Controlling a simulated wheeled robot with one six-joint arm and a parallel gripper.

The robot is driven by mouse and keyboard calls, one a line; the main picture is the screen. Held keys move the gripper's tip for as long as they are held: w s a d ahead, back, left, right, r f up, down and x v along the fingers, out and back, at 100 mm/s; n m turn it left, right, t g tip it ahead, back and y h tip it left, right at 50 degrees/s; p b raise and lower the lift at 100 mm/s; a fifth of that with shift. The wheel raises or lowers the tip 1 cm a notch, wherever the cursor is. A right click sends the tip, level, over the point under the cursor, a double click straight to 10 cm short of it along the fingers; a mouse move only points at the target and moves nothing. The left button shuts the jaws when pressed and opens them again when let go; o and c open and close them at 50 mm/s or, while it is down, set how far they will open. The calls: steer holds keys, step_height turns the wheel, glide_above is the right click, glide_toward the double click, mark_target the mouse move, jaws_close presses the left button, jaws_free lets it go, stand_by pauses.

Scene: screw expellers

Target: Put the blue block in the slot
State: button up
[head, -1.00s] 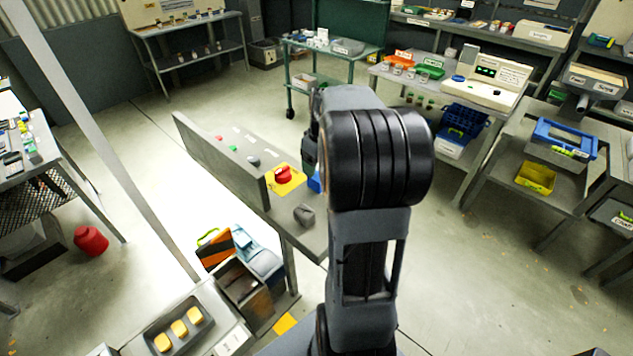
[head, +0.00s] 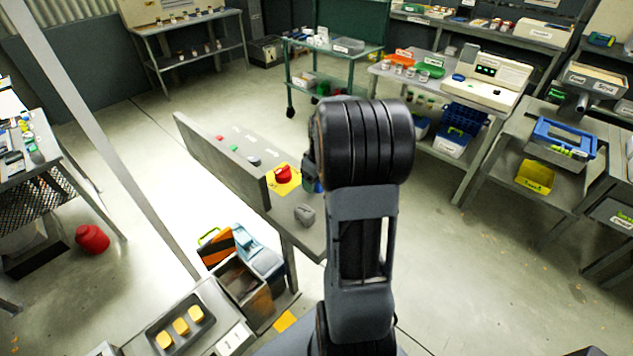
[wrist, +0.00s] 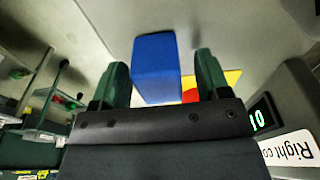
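The blue block (wrist: 155,68) stands out in the wrist view, just beyond and between the two green fingers of my gripper (wrist: 162,78). The fingers are apart, with a visible gap on each side of the block, so my gripper is open. I cannot tell how deep the block is between them. In the head view my arm hides most of the gripper and block. No slot can be made out in either view.
A red button (head: 283,173) on a yellow plate (head: 287,187) sits on the grey bench beside an upright panel (head: 222,160). A grey lump (head: 304,215) lies near the bench's front edge. A green digital display (wrist: 258,120) shows at right in the wrist view.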

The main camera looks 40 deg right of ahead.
steer(key=c, duration=1)
steer(key=shift+r, duration=0.15)
steer(key=shift+c, duration=0.2)
